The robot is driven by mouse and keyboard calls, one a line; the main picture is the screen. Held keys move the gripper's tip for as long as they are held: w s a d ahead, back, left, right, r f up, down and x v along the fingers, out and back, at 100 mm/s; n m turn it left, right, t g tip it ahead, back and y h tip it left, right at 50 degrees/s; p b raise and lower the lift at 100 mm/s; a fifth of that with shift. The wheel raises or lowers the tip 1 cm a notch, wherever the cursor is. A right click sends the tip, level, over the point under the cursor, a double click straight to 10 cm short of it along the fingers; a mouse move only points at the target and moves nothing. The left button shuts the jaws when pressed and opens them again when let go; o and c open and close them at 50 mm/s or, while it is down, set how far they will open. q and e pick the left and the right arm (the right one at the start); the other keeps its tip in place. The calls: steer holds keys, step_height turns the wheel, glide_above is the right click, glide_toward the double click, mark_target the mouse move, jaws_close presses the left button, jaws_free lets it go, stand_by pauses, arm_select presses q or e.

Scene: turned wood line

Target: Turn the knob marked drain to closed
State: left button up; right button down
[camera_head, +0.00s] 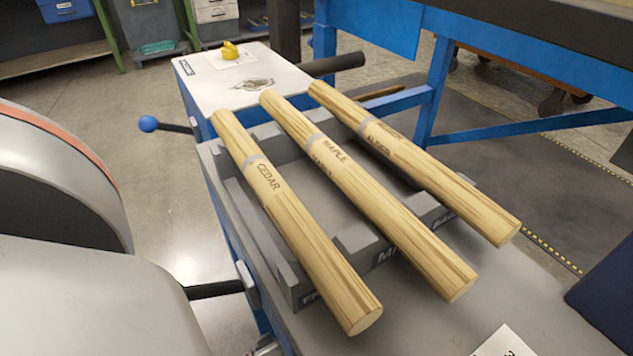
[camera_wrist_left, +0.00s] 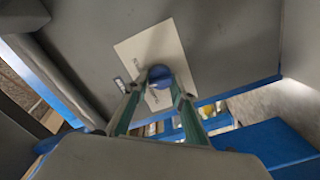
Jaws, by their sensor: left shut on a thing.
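In the left wrist view a round blue knob (camera_wrist_left: 160,76) sits on a cream plate (camera_wrist_left: 138,48) fixed to a grey panel. My left gripper (camera_wrist_left: 159,90) is shut on this knob, one finger on each side of it. Small dark marks show on the plate, but I cannot read them, so I cannot tell from them whether this is the drain knob or where it points. The fingers partly hide the lower part of the plate. My left gripper is outside the head view, and my right gripper is in neither view.
In the head view three turned wood rods, cedar (camera_head: 285,215), maple (camera_head: 365,195) and a third (camera_head: 415,165), lie on a grey rack (camera_head: 285,262). A blue-ball lever (camera_head: 148,124) sticks out at the bench's left. A blue frame (camera_head: 430,90) stands behind.

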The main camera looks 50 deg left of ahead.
arm_select(q)
steer(key=n, duration=1)
steer(key=shift+f+n, duration=0.15)
steer(key=shift+n, duration=0.45)
steer(key=o, duration=1.1)
steer(key=shift+s, duration=0.1)
steer(key=s+a, duration=0.1)
steer(key=s, duration=1)
steer(key=shift+s, duration=0.4)
steer(key=shift+w, duration=0.1)
